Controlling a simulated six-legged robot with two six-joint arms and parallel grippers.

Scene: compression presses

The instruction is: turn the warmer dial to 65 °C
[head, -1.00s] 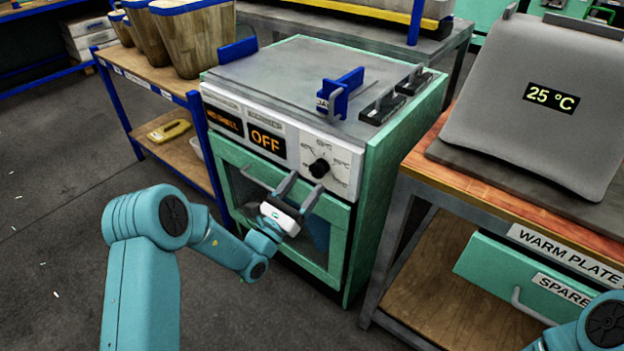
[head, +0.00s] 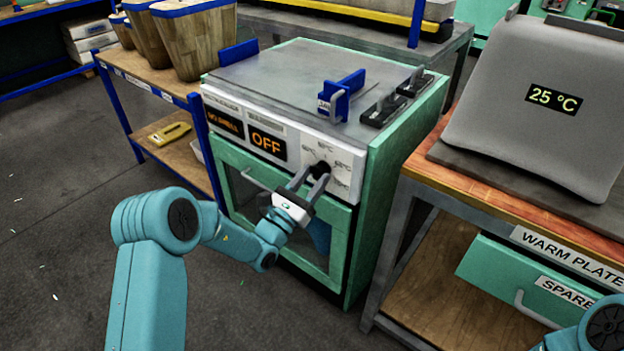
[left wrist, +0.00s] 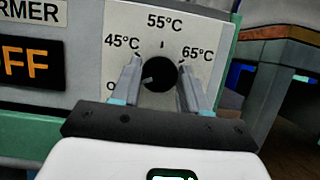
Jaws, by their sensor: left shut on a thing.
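The warmer dial (head: 321,168) is a black round knob on the white front panel of the green warmer (head: 347,240). In the left wrist view the dial (left wrist: 160,74) sits among the marks 45°C, 55°C and 65°C. Its pale pointer line aims to the lower left, towards a partly hidden mark starting with O. The display (head: 267,144) reads OFF. My left gripper (head: 309,175) is shut on the dial, one finger on each side, as the left wrist view (left wrist: 160,78) shows. My right gripper is out of the picture.
An oven-type door with a bar handle (head: 255,180) lies below the panel. A blue clamp-like part (head: 340,95) is on the warmer's top. To the right stands a bench with a grey unit (head: 530,130) reading 25 °C and a drawer (head: 500,275) partly open.

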